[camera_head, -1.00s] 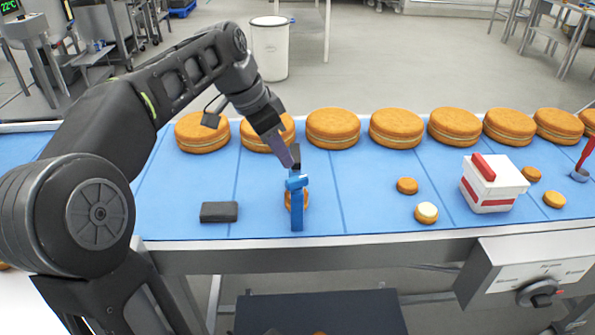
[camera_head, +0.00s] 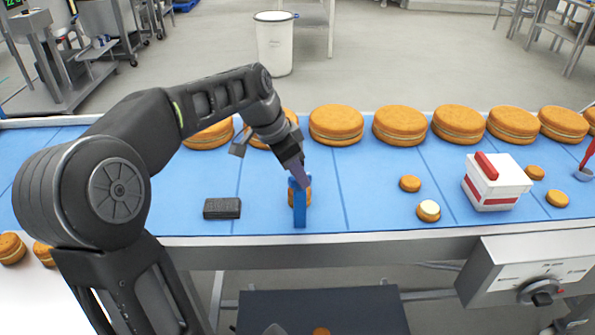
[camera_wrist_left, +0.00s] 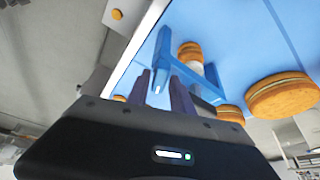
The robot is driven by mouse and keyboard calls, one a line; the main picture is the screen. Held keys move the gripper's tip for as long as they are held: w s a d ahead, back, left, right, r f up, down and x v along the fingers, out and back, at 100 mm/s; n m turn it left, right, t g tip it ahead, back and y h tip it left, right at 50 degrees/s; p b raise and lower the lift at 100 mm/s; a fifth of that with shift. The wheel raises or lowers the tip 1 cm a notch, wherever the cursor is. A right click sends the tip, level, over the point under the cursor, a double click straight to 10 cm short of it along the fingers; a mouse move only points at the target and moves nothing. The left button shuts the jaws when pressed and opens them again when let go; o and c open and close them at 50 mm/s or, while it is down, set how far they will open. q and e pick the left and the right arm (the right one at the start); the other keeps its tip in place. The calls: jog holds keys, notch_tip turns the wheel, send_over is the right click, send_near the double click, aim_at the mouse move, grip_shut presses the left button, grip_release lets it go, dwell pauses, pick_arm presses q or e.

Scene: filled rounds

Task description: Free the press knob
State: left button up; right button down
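A small blue press (camera_head: 299,208) stands upright near the front of the belt, with a filled round cookie (camera_head: 309,195) inside its frame. The press also shows in the left wrist view (camera_wrist_left: 166,45), with the cookie (camera_wrist_left: 190,50) and a pale round part below it. My left gripper (camera_head: 299,180) points down at the top of the press. In the wrist view its two purple fingers (camera_wrist_left: 160,85) stand apart, with blue of the press showing between them. The press knob is hidden by the fingers, and I cannot tell whether they touch it. My right gripper is out of view.
A dark block (camera_head: 222,208) lies left of the press. Several large filled rounds (camera_head: 336,124) line the back of the blue belt (camera_head: 370,205). Small rounds (camera_head: 410,184), a white-and-red box (camera_head: 496,184) and a red-handled tool (camera_head: 585,170) are right. A control panel (camera_head: 535,275) hangs in front.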

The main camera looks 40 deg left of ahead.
pick_arm(q)
jog(key=shift+c, duration=0.5)
grip_shut()
jog(key=shift+n+b, duration=0.3)
jog(key=shift+n, duration=0.1)
jog(key=shift+d+n+y+b, duration=0.1)
jog(key=shift+n+y+b, duration=0.35)
jog(key=shift+n, duration=0.45)
jog(key=n+y+b, duration=0.1)
jog(key=n, duration=0.2)
jog(key=shift+d+t, duration=0.1)
jog(key=shift+t, duration=0.2)
jog(key=n+y+b, duration=0.1)
jog(key=n, duration=0.3)
jog(key=shift+d+y+b, duration=0.1)
jog(key=shift+y+b, duration=0.25)
jog(key=shift+r+n+g+y+b, duration=0.1)
jog(key=shift+n+g+y+b, duration=0.5)
jog(key=shift+n, duration=1.3)
